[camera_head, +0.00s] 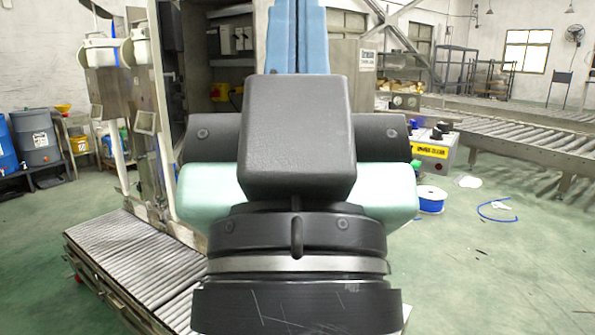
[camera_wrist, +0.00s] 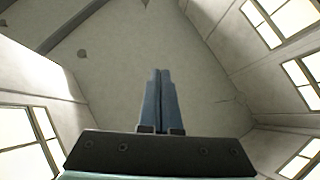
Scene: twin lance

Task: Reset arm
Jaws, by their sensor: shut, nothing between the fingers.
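My gripper (camera_wrist: 157,75) shows in the wrist view with its two blue-grey fingers together and nothing between them. It points up at the pale ceiling and upper walls. In the head view my gripper (camera_head: 297,10) stands upright at the top centre, with its blue fingers running out of the top edge. My dark wrist and arm fill the middle of that view and hide what lies behind them.
A roller conveyor (camera_head: 135,262) lies at the lower left below an open machine cabinet (camera_head: 167,90). Another conveyor (camera_head: 520,145) runs along the right. Blue and grey barrels (camera_head: 36,136) stand far left. A blue spool (camera_head: 431,200) and a blue hose (camera_head: 497,218) lie on the open green floor.

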